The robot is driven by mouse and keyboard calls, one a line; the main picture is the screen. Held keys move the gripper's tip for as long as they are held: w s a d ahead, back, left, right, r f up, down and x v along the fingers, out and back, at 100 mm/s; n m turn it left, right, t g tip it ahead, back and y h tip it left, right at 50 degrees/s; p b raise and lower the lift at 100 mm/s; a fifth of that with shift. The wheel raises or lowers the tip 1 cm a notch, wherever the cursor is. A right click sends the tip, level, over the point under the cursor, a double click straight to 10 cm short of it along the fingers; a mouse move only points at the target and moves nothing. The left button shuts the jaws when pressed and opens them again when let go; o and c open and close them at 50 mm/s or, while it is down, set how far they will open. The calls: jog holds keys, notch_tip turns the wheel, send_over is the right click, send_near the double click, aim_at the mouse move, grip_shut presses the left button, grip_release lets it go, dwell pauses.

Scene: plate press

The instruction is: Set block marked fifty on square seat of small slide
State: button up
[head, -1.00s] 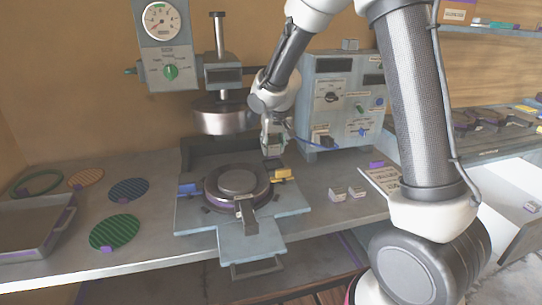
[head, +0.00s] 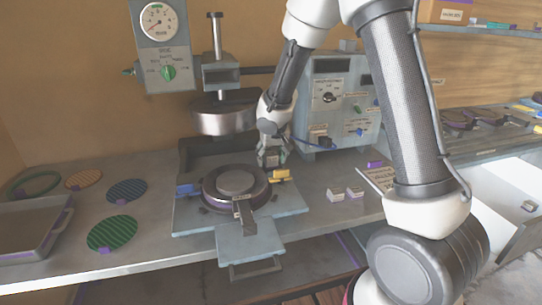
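My gripper (head: 271,160) is low behind the right part of the press bed, close to the yellow tab (head: 281,175). A small grey block (head: 272,157) shows between its fingers; its marking is too small to read. Two other small pale blocks, one on the left (head: 335,194) and one on the right (head: 354,192), stand on the bench to the right of the press. The small slide appears to be the piece with the yellow tab; its square seat is hidden or too small to make out.
The press head (head: 224,115) hangs above the round plate (head: 237,183) on the bed. A blue tab (head: 187,189) is at left. A control box (head: 340,100) stands behind right. Coloured discs (head: 112,233) and a grey tray (head: 30,232) lie at left.

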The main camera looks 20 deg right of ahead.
jog(key=shift+r, duration=0.15)
jog(key=v, duration=1.2)
jog(key=s+d+r, duration=0.7)
jog(key=s+d, duration=0.3)
jog(key=s, duration=0.1)
jog(key=s+d, duration=0.2)
jog(key=s, duration=0.7)
jog(key=s+d+r, duration=0.1)
jog(key=s+d, duration=0.2)
jog(key=s, duration=0.6)
jog(key=shift+s+r, duration=0.2)
jog(key=shift+r, duration=0.1)
